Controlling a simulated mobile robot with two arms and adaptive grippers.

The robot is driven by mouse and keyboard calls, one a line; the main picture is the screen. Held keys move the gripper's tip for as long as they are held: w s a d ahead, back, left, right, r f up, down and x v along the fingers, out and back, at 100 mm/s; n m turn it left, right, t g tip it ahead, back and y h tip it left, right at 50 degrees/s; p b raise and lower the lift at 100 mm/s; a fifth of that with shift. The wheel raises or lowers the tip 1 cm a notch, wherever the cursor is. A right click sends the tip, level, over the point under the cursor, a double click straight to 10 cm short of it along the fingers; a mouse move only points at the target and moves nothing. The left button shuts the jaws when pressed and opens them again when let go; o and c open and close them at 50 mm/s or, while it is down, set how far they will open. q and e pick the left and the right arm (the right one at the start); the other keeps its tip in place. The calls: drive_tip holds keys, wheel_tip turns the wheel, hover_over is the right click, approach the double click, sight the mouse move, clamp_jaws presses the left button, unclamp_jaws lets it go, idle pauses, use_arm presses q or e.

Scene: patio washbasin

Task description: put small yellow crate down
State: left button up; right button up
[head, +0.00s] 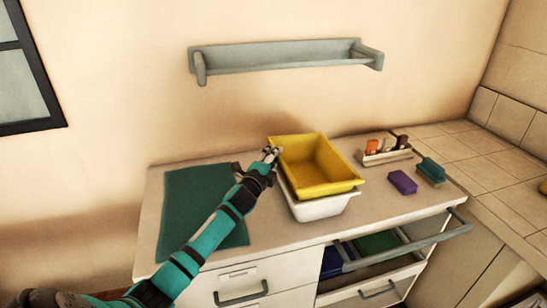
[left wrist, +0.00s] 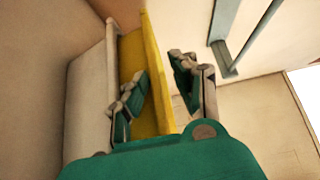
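The small yellow crate (head: 310,165) sits nested in the top of a white crate (head: 318,208) on the counter. My left gripper (head: 271,154) is at the yellow crate's back left corner. In the left wrist view its fingers (left wrist: 158,70) are spread on either side of the yellow crate's wall (left wrist: 152,60). A gap shows between the right-hand finger and the wall; whether the other finger touches is unclear. The white crate's wall (left wrist: 90,95) shows beside the yellow one. My right gripper is not in view.
A green mat (head: 185,200) lies on the counter at left. A holder (head: 388,157) with small items, a purple block (head: 403,182) and a teal brush (head: 430,171) are at right. An open drawer (head: 405,246) juts out in front. A grey shelf (head: 285,56) hangs above.

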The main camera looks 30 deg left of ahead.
use_arm(q)
drive_tip(key=shift+o, duration=0.4)
drive_tip(key=s+d+r, duration=0.1)
drive_tip(key=s+d, duration=0.1)
drive_tip(key=s, duration=0.9)
drive_tip(key=shift+s+d+r+b, duration=0.15)
drive_tip(key=shift+s+r+b, duration=0.05)
drive_tip(key=shift+s+b, duration=0.2)
